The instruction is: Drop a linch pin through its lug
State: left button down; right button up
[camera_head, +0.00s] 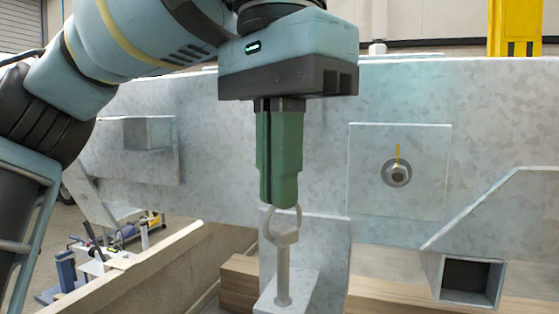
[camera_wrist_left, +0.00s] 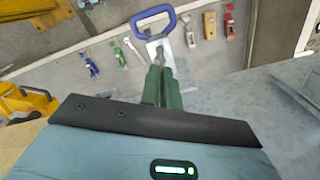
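My left gripper (camera_head: 281,203) points straight down in the head view, its green fingers close together on the ring of a grey metal linch pin (camera_head: 283,268). The pin hangs upright below the fingers, with its ring, a thicker head and a long shank visible. Its lower end meets the flat plate of a galvanised lug (camera_head: 305,287) in the picture; I cannot tell whether the tip is in a hole or in front of it. In the left wrist view the gripper fingers (camera_wrist_left: 161,88) show close together, with little of the pin distinguishable. My right gripper is not in view.
The galvanised trailer beam (camera_head: 220,180) stands behind the gripper. A plate with a bolt (camera_head: 396,173) is to the right, above a square tube socket (camera_head: 468,280). Timber (camera_head: 240,270) lies behind the lug. The wrist view shows a blue-handled item (camera_wrist_left: 155,25) and several tools beyond.

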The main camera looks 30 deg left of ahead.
pick_arm(q)
jog(key=shift+f, duration=1.05)
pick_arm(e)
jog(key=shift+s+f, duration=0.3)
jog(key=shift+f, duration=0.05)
pick_arm(q)
jog(key=shift+f, duration=0.1)
jog(key=shift+f, duration=0.15)
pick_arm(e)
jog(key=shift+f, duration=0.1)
